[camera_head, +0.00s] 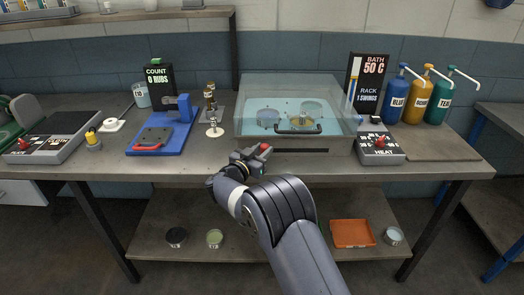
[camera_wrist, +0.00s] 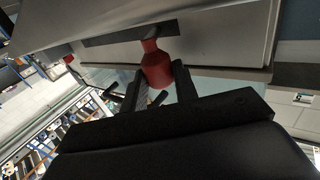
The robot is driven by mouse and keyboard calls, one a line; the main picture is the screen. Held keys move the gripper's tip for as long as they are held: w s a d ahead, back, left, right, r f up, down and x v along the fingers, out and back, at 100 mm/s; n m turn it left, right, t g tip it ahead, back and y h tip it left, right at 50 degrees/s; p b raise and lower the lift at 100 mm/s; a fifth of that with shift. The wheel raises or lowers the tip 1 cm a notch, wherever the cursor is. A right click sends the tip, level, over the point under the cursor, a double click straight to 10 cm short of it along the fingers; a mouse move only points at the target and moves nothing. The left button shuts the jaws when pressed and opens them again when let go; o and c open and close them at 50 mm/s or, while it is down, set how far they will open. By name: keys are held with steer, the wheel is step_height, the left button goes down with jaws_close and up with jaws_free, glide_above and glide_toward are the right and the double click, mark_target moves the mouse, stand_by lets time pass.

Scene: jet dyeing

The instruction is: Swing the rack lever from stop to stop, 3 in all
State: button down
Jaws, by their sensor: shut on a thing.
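The rack lever's red knob (camera_head: 265,147) shows at the front of the bath, left of its middle. In the wrist view the red knob (camera_wrist: 156,66) stands out from a dark slot (camera_wrist: 130,33) in the pale front face. My gripper (camera_wrist: 157,78) has one dark finger on each side of the knob and is shut on it. In the head view my gripper (camera_head: 256,153) is partly hidden by my own wrist. The clear-lidded bath (camera_head: 245,120) holds blue liquid and round baskets. The display (camera_head: 367,83) reads bath 50 C and seems to read rack 1 swings.
A heat control box (camera_head: 380,150) with a red knob stands right of the bath. Pump bottles (camera_head: 413,100) line the back right.

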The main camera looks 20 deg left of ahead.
steer(key=shift+r, duration=0.15)
steer(key=c, duration=1.1)
jaws_free()
steer(key=b+v, duration=0.1)
steer(key=v, duration=0.9)
steer(key=shift+s+a, duration=0.15)
steer(key=shift+s, duration=0.15)
